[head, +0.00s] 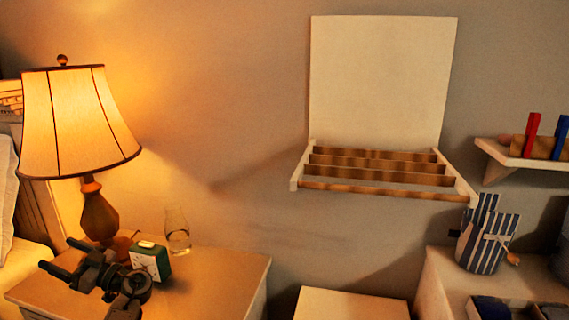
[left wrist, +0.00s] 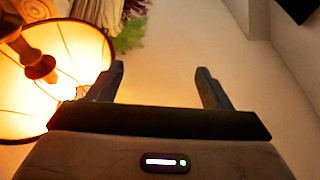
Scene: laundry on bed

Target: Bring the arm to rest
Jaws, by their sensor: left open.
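My left gripper (head: 62,257) is at the lower left of the head view, in front of the lamp base and over the nightstand (head: 225,270). Its two dark fingers are apart with nothing between them. The left wrist view also shows the open gripper (left wrist: 160,85), with the wall behind it. My right gripper is in neither view.
A lit lamp (head: 80,125) stands on the nightstand beside a green clock (head: 150,261) and a clear glass (head: 177,232), close to my left arm. A wall rack (head: 385,185) hangs at center. A striped bag (head: 487,240) stands on the right cabinet.

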